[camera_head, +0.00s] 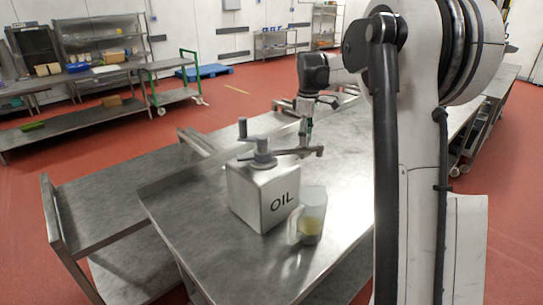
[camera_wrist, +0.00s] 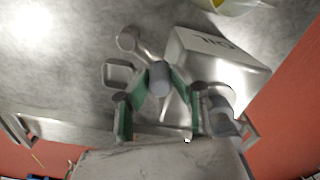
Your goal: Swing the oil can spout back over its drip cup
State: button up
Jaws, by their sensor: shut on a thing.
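The oil can (camera_head: 265,197) is a pale metal box marked OIL, standing upright on the steel table; it also shows in the wrist view (camera_wrist: 215,62). Its grey spout (camera_head: 296,152) reaches right from the top in the head view, with its rounded end (camera_wrist: 128,39) out over the table in the wrist view. My gripper (camera_head: 306,143) is shut on an upright grey peg (camera_wrist: 160,78) on the spout, between its green pads. A small square grey cup (camera_wrist: 118,73), apparently the drip cup, shows beside the rounded end, not under it. I cannot make out this cup in the head view.
A clear jug (camera_head: 312,217) with yellow liquid stands against the can's right front in the head view. An upright handle (camera_head: 243,129) rises from the can's top. The steel table (camera_head: 215,260) is bare in front. A lower bench (camera_head: 110,195) adjoins at left.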

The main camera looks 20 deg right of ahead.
jog(key=shift+w+n, duration=1.8)
jog(key=shift+w, duration=0.35)
jog(key=shift+w+a+n+p, duration=0.15)
jog(key=shift+w+n, duration=0.45)
jog(key=shift+w, duration=0.2)
jog(key=shift+w+a+n+p, duration=0.1)
jog(key=shift+w+n+p, duration=0.05)
jog(key=shift+w+n, duration=0.55)
jog(key=o, duration=1.1)
jog(key=shift+r, duration=0.1)
notch_tip(320, 180, up, 5)
jog(key=shift+f+p, duration=0.1)
jog(key=shift+p, duration=1.15)
